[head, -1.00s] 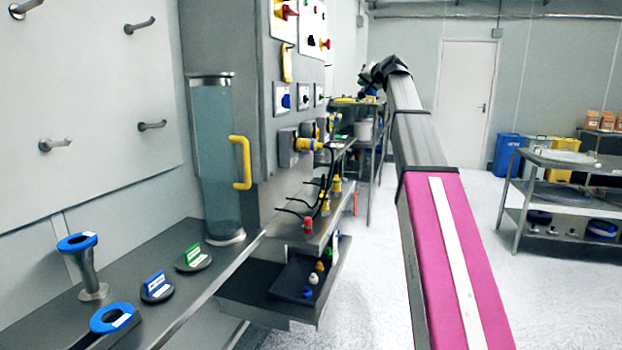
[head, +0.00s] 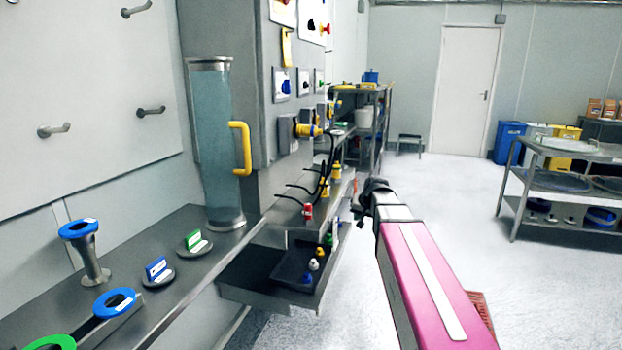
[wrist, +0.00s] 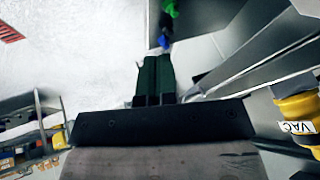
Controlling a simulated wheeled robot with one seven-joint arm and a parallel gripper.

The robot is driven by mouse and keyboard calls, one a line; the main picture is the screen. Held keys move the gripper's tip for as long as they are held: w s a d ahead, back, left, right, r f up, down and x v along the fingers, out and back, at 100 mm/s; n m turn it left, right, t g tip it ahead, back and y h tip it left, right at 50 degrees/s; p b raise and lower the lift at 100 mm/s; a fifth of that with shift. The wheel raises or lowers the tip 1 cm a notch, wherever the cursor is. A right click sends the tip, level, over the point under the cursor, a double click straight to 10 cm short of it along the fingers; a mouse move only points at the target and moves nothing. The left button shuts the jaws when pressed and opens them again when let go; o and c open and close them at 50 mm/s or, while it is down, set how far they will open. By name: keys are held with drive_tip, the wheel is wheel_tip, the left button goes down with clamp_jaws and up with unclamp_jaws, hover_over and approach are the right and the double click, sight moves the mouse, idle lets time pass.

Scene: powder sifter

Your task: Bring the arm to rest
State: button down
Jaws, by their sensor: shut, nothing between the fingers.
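My arm (head: 428,285), with a pink cover and a white stripe, reaches forward from the bottom right in the head view. Its dark far end is low, just right of the bench with the tray. My gripper (wrist: 154,75) shows in the wrist view as two dark green fingers side by side, shut and empty. Pale floor lies beyond the fingertips. In the head view the fingers are too small and dark to make out.
Left of the arm are a bench shelf with a black tray (head: 297,268), hanging cables and a yellow-handled clear cylinder (head: 215,150). A yellow fitting (wrist: 298,115) is at the wrist view's right. Open floor (head: 440,185) lies ahead; a steel table (head: 575,185) stands right.

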drive_tip(key=s+d+f+n+g+h, duration=0.1)
drive_tip(key=s+f+g, duration=0.4)
drive_tip(key=s+f, duration=1.5)
drive_tip(key=s+h, duration=0.1)
drive_tip(key=s, duration=0.3)
drive_tip(key=shift+s+f+g+h, duration=0.25)
drive_tip(key=shift+f+g+h, duration=0.1)
drive_tip(key=shift+g+h, duration=0.05)
drive_tip(key=shift+d, duration=0.1)
idle(0.4)
